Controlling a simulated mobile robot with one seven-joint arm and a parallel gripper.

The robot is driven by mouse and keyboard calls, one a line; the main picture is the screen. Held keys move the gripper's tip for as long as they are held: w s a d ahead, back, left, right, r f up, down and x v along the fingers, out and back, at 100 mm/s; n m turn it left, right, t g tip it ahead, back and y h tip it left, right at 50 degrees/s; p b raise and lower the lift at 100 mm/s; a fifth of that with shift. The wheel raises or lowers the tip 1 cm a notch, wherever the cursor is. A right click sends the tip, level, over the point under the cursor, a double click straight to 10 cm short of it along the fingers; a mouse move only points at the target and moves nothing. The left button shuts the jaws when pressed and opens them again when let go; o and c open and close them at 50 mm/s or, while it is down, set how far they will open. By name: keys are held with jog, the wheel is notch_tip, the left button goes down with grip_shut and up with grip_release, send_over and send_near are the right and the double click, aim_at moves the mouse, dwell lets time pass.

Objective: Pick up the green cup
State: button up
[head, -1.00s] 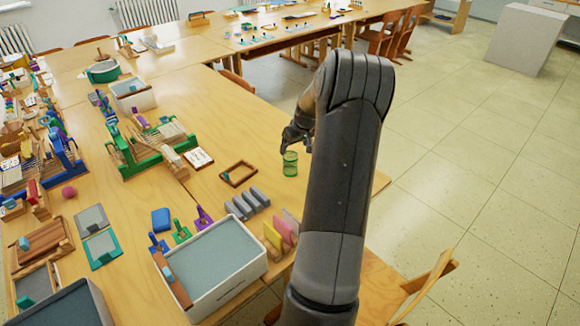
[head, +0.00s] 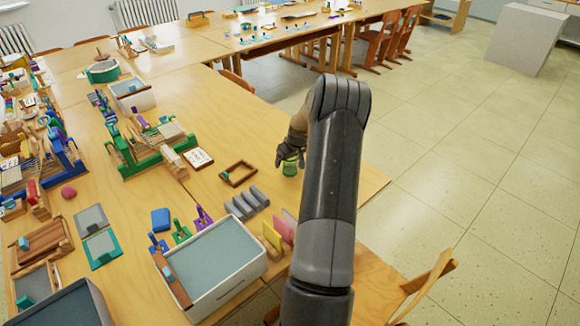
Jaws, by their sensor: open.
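The green cup (head: 290,168) stands upright on the wooden table, near the table's right side. It looks see-through, and its upper part is partly covered by my gripper. My gripper (head: 288,158) is at the cup, with a dark finger on its left side and the rest of the hand above and to its right. The jaws are open around or just in front of the cup; whether they touch it I cannot tell. My forearm hides the table just right of the cup.
A small wooden frame (head: 238,173) lies left of the cup. Grey blocks (head: 246,203) and pink and yellow upright pieces (head: 273,236) stand nearer. A grey-topped white box (head: 208,268) is at the front. A wooden chair (head: 425,290) is at the lower right.

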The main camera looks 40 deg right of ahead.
jog(key=shift+c, duration=0.3)
jog(key=c, duration=1)
